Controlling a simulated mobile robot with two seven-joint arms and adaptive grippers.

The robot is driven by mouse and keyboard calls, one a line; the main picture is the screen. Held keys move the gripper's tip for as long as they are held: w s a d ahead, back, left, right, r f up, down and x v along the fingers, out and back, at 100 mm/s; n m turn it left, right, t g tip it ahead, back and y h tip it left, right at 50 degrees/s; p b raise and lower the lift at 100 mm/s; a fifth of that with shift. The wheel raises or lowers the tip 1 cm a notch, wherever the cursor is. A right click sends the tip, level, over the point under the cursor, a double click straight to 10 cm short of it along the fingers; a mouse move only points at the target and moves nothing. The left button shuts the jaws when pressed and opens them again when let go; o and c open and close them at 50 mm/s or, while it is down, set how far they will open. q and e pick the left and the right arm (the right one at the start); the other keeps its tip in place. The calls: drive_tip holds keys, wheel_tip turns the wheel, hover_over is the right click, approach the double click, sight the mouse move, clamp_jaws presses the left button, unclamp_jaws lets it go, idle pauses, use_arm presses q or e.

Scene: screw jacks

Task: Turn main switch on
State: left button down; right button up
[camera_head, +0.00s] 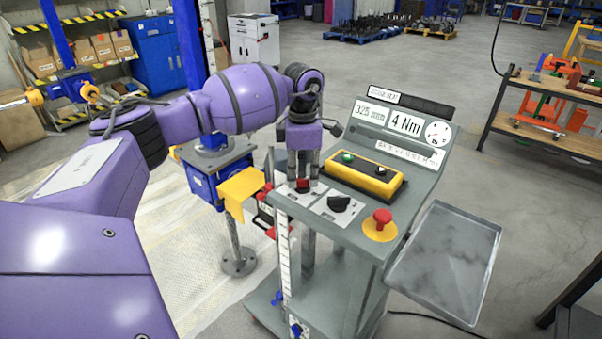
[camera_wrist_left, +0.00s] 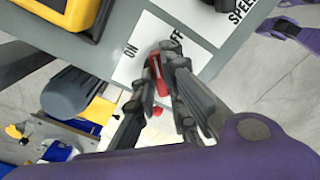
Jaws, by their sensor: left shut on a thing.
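The red main switch (camera_head: 303,185) sits on a white plate at the left end of the grey control console (camera_head: 360,236). In the left wrist view the red switch handle (camera_wrist_left: 159,76) lies between the fingertips, next to the printed words ON and, partly hidden, OFF. My left gripper (camera_head: 303,180) points down from above and is shut on the handle. Its fingers also show in the left wrist view (camera_wrist_left: 162,68). The fingers partly cover the switch, so its exact angle is hard to tell. My right gripper is not in view.
A black speed knob (camera_head: 339,202) stands just right of the switch. A yellow button box (camera_head: 364,175) is behind, and a red emergency stop (camera_head: 382,219) is farther right. A grey tray (camera_head: 447,262) hangs at the right side. A blue screw jack (camera_head: 205,180) stands left.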

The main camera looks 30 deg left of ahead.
sight(302, 179)
use_arm(q)
drive_tip(key=n, duration=0.2)
drive_tip(key=n+p, duration=0.1)
drive_tip(key=n, duration=0.1)
drive_tip(key=shift+r+n, duration=0.2)
drive_tip(key=shift+n, duration=0.1)
drive_tip(key=shift+n+p, duration=0.4)
drive_tip(key=shift+n, duration=0.4)
drive_tip(key=shift+f+n+p, duration=0.1)
drive_tip(key=shift+n+p, duration=0.35)
drive_tip(key=shift+n, duration=1.05)
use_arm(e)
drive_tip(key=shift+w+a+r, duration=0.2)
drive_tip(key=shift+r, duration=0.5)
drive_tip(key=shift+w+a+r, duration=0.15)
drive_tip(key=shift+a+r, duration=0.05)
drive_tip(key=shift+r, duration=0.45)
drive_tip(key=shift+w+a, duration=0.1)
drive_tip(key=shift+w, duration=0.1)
use_arm(q)
drive_tip(key=c, duration=1.8)
unclamp_jaws()
drive_tip(key=shift+f, duration=0.1)
drive_tip(key=shift+r, duration=0.2)
wheel_tip(302, 179, up, 12)
drive_tip(key=shift+f, duration=0.15)
